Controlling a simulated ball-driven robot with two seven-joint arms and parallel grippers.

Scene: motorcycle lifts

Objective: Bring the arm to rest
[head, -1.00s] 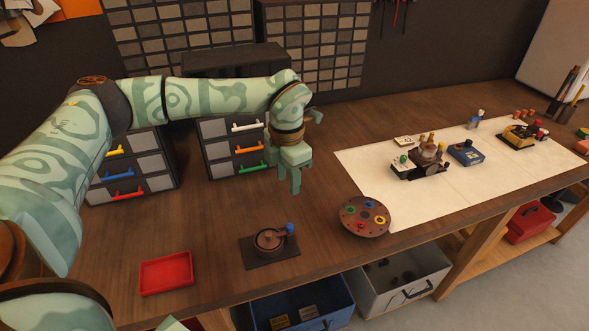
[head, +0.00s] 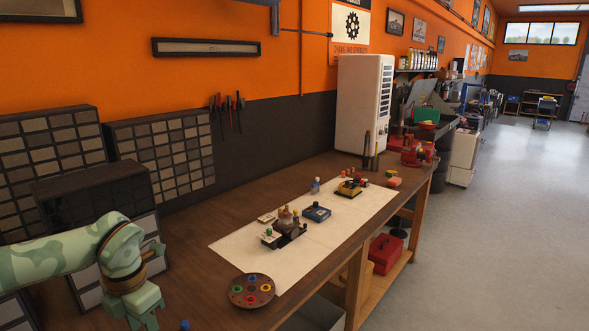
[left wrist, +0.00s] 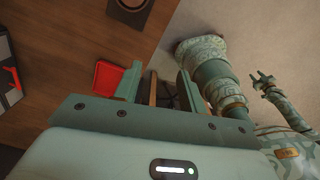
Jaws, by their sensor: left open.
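My left arm comes in from the lower left of the head view. Its gripper (head: 143,310) hangs at the bottom left, above the wooden workbench (head: 190,240) and in front of the drawer cabinets. In the left wrist view the two fingers (left wrist: 158,88) stand apart with nothing held between them. The bench top, its edge and the floor show beyond them. Another arm of mine, with a gripper (left wrist: 264,82), shows at the right of the left wrist view; its finger state is too small to tell.
A red tray (left wrist: 108,78) lies on the bench. A round dish with coloured pieces (head: 251,291) is right of my left gripper. A white mat (head: 240,246) bears small models. Open floor (head: 500,230) lies to the right.

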